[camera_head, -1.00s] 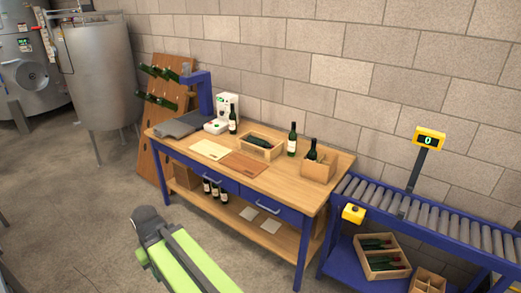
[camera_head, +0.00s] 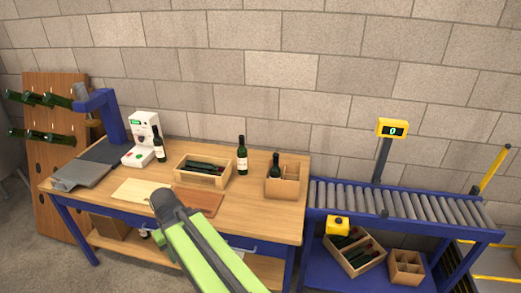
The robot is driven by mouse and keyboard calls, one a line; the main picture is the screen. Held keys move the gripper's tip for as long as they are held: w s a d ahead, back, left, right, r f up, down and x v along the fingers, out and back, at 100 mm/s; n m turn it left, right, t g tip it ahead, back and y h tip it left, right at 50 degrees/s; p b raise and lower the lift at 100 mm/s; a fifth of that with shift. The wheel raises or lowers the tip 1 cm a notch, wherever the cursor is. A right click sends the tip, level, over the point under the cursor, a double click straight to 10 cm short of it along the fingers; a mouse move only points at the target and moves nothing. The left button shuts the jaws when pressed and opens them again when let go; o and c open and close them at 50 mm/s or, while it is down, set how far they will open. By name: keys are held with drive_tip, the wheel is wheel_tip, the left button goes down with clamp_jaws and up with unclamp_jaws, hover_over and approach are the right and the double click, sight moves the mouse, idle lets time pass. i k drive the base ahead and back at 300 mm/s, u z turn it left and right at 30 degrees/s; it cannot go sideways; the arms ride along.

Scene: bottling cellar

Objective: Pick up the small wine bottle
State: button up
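Several dark wine bottles are on the wooden workbench (camera_head: 265,214). One bottle (camera_head: 159,146) stands upright beside the white machine. Another bottle (camera_head: 242,158) stands upright near the back edge, between two wooden boxes. A third bottle (camera_head: 275,171) stands in the divided wooden carrier (camera_head: 284,190), its lower part hidden. Dark bottles (camera_head: 205,166) lie in the open wooden box (camera_head: 203,181). I cannot tell by size which is the small wine bottle. My green and dark arm reaches up from the bottom over the bench front. My gripper fingers do not show.
A white machine (camera_head: 142,133) and a blue stand (camera_head: 105,115) occupy the bench's left. A brown board (camera_head: 198,201) and pale sheet (camera_head: 133,191) lie flat. A roller conveyor (camera_head: 405,205) with a yellow display (camera_head: 392,129) stands right; boxes sit below it.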

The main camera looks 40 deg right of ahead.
sight(242, 151)
drive_tip(key=z, duration=0.2)
drive_tip(key=i, duration=1.4)
drive_tip(key=u, duration=0.15)
